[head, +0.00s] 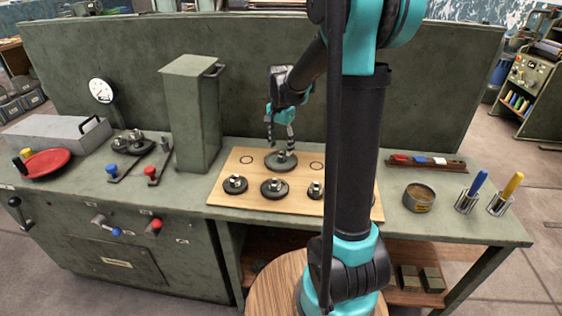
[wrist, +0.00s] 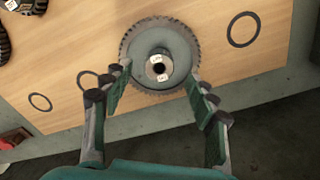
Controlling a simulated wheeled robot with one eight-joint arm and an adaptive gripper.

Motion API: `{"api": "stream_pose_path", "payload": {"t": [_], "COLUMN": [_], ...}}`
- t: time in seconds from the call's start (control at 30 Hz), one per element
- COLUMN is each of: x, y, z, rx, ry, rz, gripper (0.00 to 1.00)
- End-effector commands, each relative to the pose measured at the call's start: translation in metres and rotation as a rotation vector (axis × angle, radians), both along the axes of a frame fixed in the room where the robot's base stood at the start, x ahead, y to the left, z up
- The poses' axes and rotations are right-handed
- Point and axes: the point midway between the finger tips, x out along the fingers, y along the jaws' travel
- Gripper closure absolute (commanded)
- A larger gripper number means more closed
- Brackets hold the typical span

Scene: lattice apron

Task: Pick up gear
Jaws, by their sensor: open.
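A large dark toothed gear (head: 281,161) with a raised metal hub lies at the back of a wooden board (head: 229,167). In the wrist view the gear (wrist: 184,48) lies ahead between my fingertips, its hub centre dark with small white labels. My gripper (head: 281,142) is above the gear in the head view. In the wrist view my gripper (wrist: 158,82) has its two fingers spread on either side of the hub. I cannot tell whether the fingertips touch it. Smaller gears (head: 235,184), (head: 274,188) and another (head: 315,190) sit along the board's front row.
Printed circles mark the board beside the large gear. A tall green box (head: 191,112) stands left of the board. A round tin (head: 418,197) and holders with screwdrivers (head: 467,202) are at right. A green panel (head: 422,101) rises behind.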

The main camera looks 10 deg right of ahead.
Motion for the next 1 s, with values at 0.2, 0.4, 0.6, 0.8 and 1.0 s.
{"api": "stream_pose_path", "payload": {"t": [0.2,0.4,0.6,0.8,1.0], "x": [0.0,0.0,0.0,0.0,0.0], "y": [0.0,0.0,0.0,0.0,0.0], "z": [-0.028,-0.032,-0.032,-0.032,-0.032], "rx": [0.0,0.0,0.0,0.0,0.0], "ry": [0.0,0.0,0.0,0.0,0.0], "rz": [0.0,0.0,0.0,0.0,0.0], "gripper": [0.42,0.42,0.54,0.79,1.0]}}
